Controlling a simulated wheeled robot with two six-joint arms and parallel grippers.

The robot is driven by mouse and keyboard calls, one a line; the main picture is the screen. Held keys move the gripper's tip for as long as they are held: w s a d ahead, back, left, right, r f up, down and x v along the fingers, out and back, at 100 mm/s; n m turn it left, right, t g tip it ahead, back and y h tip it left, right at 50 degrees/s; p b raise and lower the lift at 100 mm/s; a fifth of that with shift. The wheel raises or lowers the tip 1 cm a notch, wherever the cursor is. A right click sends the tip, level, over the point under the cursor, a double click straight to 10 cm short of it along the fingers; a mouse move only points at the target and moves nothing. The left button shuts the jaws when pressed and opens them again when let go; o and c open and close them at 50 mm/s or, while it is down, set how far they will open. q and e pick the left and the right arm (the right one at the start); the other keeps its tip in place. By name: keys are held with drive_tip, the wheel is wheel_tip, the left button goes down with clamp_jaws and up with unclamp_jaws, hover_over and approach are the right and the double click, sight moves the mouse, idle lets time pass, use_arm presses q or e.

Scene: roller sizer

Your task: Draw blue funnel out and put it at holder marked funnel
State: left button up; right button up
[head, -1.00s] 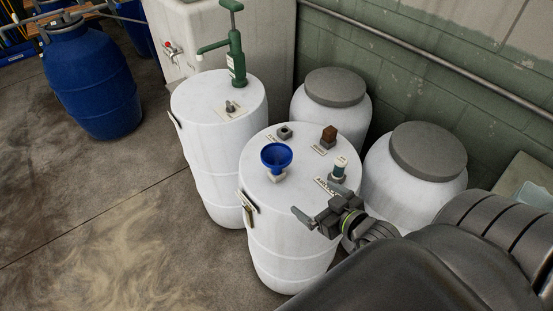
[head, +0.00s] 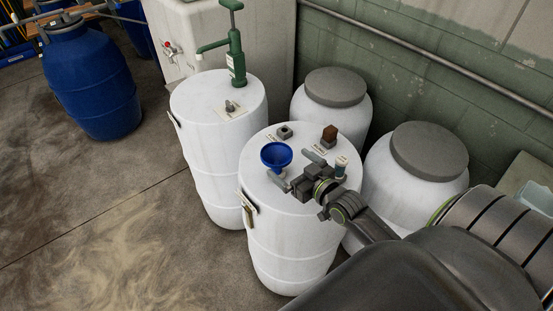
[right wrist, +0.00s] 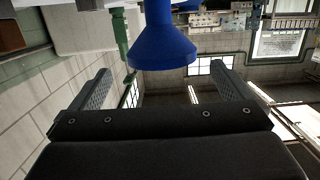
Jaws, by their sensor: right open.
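The blue funnel (head: 276,154) stands upright, wide mouth up, at the near left of the white drum's top (head: 262,182). Its lower end and base are partly hidden by a finger of mine. My right gripper (head: 295,170) is open and empty, just right of the funnel, its fingers pointing towards it. In the right wrist view the funnel (right wrist: 163,42) shows ahead, between the two spread fingers (right wrist: 165,90) and apart from them. A small grey holder (head: 285,131) sits behind the funnel, with a label too small to read. My left gripper is not in view.
A brown block (head: 329,135) and a green-and-white bottle-like item (head: 340,166) stand on the same drum top, close to my right gripper. A second white drum (head: 205,105) with a green pump (head: 236,60) stands left. Grey-lidded drums (head: 428,150) stand right.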

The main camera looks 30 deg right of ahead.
sight(276, 153)
drive_tip(key=shift+w+a+f+p, duration=0.1)
drive_tip(key=shift+w+a+f, duration=0.1)
drive_tip(key=shift+w, duration=0.95)
drive_tip(key=shift+w+a+f+p, duration=0.1)
drive_tip(key=shift+w+f, duration=0.05)
drive_tip(key=shift+w, duration=0.95)
drive_tip(key=shift+w+a+f+p, duration=0.1)
drive_tip(key=shift+w+f, duration=0.1)
drive_tip(key=shift+w, duration=0.95)
drive_tip(key=shift+s, duration=0.1)
drive_tip(key=c, duration=0.9)
wheel_tip(276, 153, up, 9)
drive_tip(key=shift+r+p, duration=0.1)
drive_tip(key=shift+p, duration=1.1)
drive_tip(key=shift+r, duration=0.45)
